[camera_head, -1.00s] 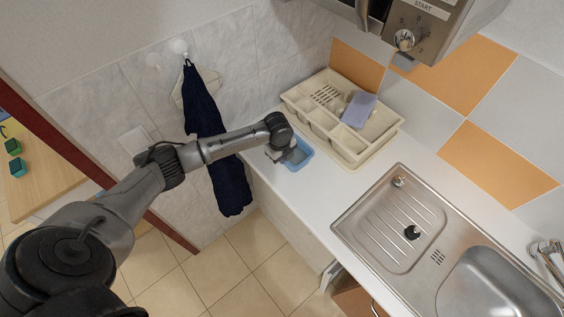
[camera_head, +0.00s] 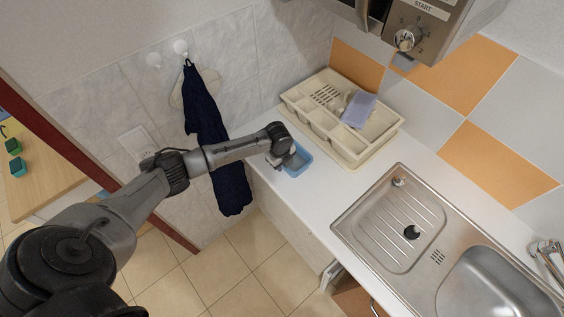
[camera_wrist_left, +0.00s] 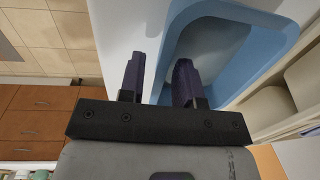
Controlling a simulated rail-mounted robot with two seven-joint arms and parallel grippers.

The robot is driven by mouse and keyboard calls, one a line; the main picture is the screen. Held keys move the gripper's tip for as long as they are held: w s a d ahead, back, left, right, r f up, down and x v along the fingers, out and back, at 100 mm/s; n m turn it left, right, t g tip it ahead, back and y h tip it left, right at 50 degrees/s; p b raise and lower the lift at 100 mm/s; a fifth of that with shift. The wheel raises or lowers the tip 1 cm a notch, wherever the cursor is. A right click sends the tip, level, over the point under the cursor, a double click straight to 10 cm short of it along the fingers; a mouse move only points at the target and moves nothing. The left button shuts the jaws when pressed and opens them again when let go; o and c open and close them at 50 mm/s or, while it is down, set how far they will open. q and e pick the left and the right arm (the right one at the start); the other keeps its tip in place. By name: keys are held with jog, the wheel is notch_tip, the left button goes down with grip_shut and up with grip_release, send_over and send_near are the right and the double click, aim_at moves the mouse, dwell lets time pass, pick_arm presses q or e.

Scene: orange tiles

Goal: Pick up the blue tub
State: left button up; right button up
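The blue tub (camera_head: 303,159) is a small open container on the white counter beside the dish rack. In the left wrist view the tub (camera_wrist_left: 258,66) fills the upper right, with its pale inside showing. My left gripper (camera_head: 281,162) is at the tub's left side and hides part of it. In the left wrist view its fingers (camera_wrist_left: 158,80) are apart. One finger is outside the tub over the counter, and the other overlaps the tub's near side. The tub's wall runs between them, and I cannot tell whether either finger touches it. My right gripper is not in view.
A cream dish rack (camera_head: 353,158) with a lilac item (camera_head: 359,110) stands close behind the tub. A steel sink (camera_head: 395,245) is set in the counter to the right. A dark blue cloth (camera_head: 232,188) hangs behind my left arm. A microwave (camera_head: 430,25) overhangs above.

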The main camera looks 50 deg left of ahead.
pick_arm(q)
jog(key=shift+o, duration=0.2)
notch_tip(320, 180, up, 12)
jog(key=s, duration=0.1)
jog(key=s+d+f+n+h, duration=0.1)
jog(key=s+d+f+n, duration=0.1)
jog(key=s+d+f, duration=0.35)
jog(key=s+d+f+n+h, duration=0.1)
jog(key=s+d+f+n, duration=0.15)
jog(key=s+d, duration=0.6)
jog(key=s+d+n+t, duration=0.2)
jog(key=s+d+n, duration=0.2)
jog(key=s+n, duration=0.2)
jog(key=shift+s+d+r, duration=0.2)
jog(key=shift+s+d, duration=0.2)
jog(key=shift+s, duration=0.7)
jog(key=shift+o, duration=0.2)
jog(key=s+a+r+n+y, duration=0.1)
jog(key=s+r+n, duration=0.1)
jog(key=s+n, duration=0.3)
jog(key=shift+s+a+n+y, duration=0.3)
jog(key=shift+s+n, duration=0.05)
jog(key=shift+s, duration=0.65)
jog(key=shift+o, duration=0.4)
jog(key=shift+s+a+r+n, duration=0.25)
jog(key=shift+s+n, duration=0.05)
jog(key=shift+s, duration=0.1)
